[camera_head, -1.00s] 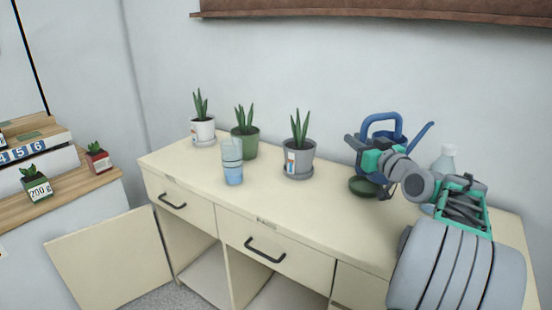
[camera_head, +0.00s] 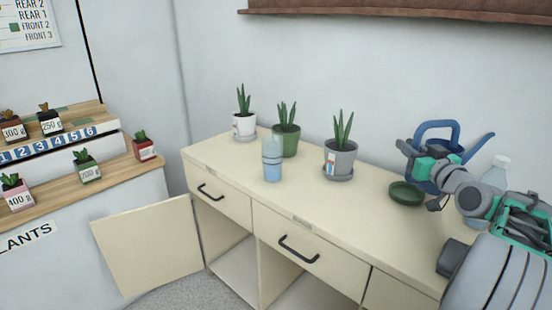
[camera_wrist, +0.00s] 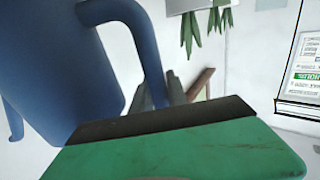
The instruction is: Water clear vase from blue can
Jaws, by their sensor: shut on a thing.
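The clear vase (camera_head: 272,160), a bluish see-through cylinder, stands upright on the cabinet top, left of the grey pot. The blue watering can (camera_head: 436,172), with a loop handle on top and a spout pointing up to the right, is at the right end of the cabinet. My gripper (camera_head: 424,160) is shut on the can, well to the right of the vase. In the wrist view the blue can (camera_wrist: 70,70) fills the left side, next to my gripper's dark and green parts. The fingertips' exact hold is partly hidden.
Plants in a white pot (camera_head: 244,125), a green pot (camera_head: 286,142) and a grey pot (camera_head: 340,160) stand near the vase. A dark green dish (camera_head: 406,193) and a clear bottle (camera_head: 496,172) are near the can. A cabinet door (camera_head: 148,252) hangs open at the left.

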